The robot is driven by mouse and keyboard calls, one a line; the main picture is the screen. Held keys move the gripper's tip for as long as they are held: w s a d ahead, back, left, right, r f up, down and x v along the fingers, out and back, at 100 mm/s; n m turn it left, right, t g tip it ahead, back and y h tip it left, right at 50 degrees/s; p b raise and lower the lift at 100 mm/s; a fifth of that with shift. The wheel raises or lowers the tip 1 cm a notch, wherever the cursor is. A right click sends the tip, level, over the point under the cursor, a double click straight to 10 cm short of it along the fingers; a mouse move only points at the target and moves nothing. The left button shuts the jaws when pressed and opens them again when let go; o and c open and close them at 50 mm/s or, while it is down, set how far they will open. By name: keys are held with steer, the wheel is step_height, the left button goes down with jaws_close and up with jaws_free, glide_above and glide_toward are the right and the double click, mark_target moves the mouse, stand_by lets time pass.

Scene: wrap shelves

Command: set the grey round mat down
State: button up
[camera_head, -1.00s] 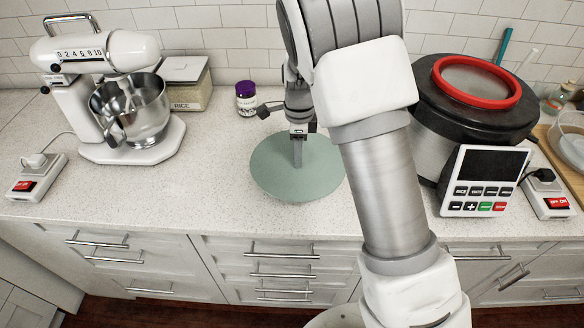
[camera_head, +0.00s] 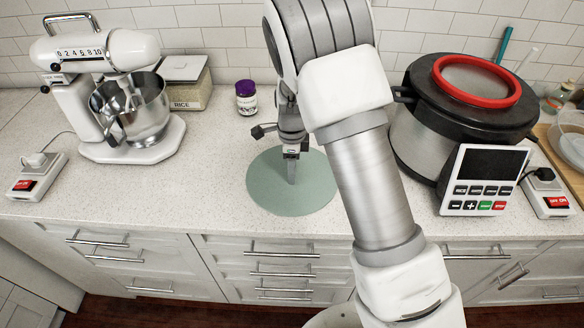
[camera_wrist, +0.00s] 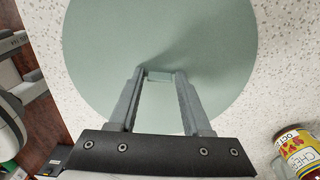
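The grey round mat (camera_head: 264,188) is a flat grey-green disc over the front part of the speckled white counter, left of my forearm. It looks level and on or very close to the counter; any small gap cannot be made out. My gripper (camera_head: 291,182) points down at its middle. In the wrist view the mat (camera_wrist: 100,50) fills the upper middle. The fingers of my gripper (camera_wrist: 160,76) are close around a small pale green piece at the mat's middle, which seems part of the mat.
A stand mixer (camera_head: 125,100) stands at left, with a rice container (camera_head: 188,88) behind it. A purple-lidded jar (camera_head: 246,98) stands behind the mat; a large cooker (camera_head: 455,110) is at right. The counter (camera_head: 205,160) left of the mat is clear.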

steer(key=shift+o, duration=1)
steer(key=s+d+r+n+t+y, duration=0.1)
steer(key=s+d+r+n, duration=0.15)
steer(key=r, duration=0.85)
steer(key=s+d+r+n, duration=0.2)
steer(key=s+d+r, duration=0.1)
steer(key=r, duration=0.8)
steer(key=s+d+r+n+t, duration=0.2)
steer(key=s+d+r+n, duration=0.1)
steer(key=s+n, duration=0.4)
steer(key=s+d+r+n+t+h, duration=0.1)
steer(key=s+d+n, duration=0.4)
steer(key=s, duration=0.7)
step_height(320, 180, up, 3)
steer(key=shift+s+d+f+n+t, duration=0.25)
steer(key=shift+d+n+t, duration=0.15)
steer(key=shift+n+t, duration=0.5)
